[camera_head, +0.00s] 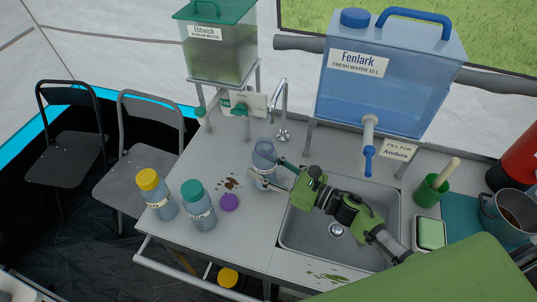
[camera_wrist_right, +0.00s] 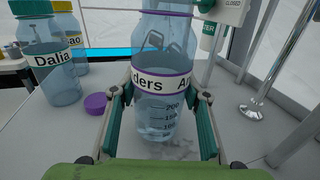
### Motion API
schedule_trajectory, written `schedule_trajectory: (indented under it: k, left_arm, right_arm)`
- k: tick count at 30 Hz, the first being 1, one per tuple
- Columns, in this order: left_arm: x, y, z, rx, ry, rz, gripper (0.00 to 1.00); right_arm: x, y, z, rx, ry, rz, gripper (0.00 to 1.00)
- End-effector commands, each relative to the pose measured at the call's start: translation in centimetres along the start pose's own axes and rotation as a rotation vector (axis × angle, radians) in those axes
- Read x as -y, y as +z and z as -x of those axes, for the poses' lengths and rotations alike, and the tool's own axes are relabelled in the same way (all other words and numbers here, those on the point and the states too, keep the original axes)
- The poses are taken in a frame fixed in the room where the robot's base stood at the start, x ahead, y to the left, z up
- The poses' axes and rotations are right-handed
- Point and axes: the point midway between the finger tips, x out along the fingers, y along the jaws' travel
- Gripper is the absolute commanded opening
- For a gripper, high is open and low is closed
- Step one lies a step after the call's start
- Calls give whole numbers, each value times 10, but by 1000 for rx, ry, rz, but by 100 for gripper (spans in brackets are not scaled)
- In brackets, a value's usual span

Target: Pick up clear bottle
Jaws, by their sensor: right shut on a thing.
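The clear bottle (camera_head: 264,160) stands upright on the counter without a lid, left of the sink. My right gripper (camera_head: 279,172) comes in from the right, low on the bottle. In the right wrist view its green fingers (camera_wrist_right: 165,125) are closed on both sides of the bottle. I cannot tell whether the base is off the counter. My left gripper is not in view.
A purple lid (camera_head: 229,202) lies left of the bottle. A teal-lidded bottle (camera_head: 198,205) and a yellow-lidded bottle (camera_head: 157,194) stand further left. The sink (camera_head: 310,236), faucet (camera_head: 282,120) and blue Fenlark tank (camera_head: 385,80) are to the right and behind. A green-lidded tank (camera_head: 217,50) stands behind.

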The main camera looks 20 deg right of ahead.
Motion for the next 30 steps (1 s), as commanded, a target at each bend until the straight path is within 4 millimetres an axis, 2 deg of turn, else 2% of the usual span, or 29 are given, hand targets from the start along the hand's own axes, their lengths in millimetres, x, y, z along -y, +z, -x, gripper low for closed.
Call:
schedule_trajectory:
  k: [15, 30]
  left_arm:
    - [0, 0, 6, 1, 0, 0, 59]
    - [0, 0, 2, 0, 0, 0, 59]
  right_arm:
    - [-73, 1, 19, 2, 0, -3, 18]
    - [-142, -1, 38, 2, 0, -3, 18]
